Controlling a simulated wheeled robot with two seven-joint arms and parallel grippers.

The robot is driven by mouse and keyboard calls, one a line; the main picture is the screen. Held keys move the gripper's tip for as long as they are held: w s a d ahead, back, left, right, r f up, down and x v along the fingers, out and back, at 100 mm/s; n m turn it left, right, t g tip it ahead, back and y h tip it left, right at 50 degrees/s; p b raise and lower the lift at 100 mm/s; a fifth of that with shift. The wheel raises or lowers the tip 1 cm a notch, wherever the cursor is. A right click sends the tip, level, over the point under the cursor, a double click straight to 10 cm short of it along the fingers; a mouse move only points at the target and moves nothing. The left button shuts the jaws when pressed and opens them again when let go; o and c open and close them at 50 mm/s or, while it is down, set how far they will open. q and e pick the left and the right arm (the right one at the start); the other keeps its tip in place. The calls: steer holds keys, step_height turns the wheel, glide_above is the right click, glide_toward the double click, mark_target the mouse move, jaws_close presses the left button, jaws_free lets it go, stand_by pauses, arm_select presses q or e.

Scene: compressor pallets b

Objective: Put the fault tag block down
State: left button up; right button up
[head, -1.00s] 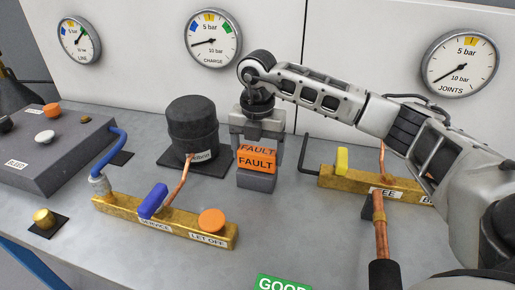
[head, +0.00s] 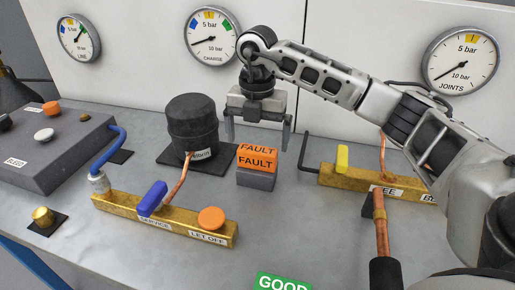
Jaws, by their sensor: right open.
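The fault tag block (head: 256,180) stands upright on the grey bench, with an orange top marked FAULT and a grey lower part. It is just right of the black compressor (head: 193,126). My right gripper (head: 259,143) is open above and behind the block, its two fingers apart and pointing down. The gripper holds nothing and appears clear of the block. My left gripper is not in view.
A brass manifold (head: 180,222) with a blue lever and orange knob lies front left. Another brass manifold (head: 350,184) with a yellow lever is at right. A green GOOD block (head: 283,283) is at the front edge. Gauges (head: 213,37) line the back wall.

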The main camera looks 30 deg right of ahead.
mark_target(257, 149)
step_height(257, 149, up, 8)
stand_by(0.5)
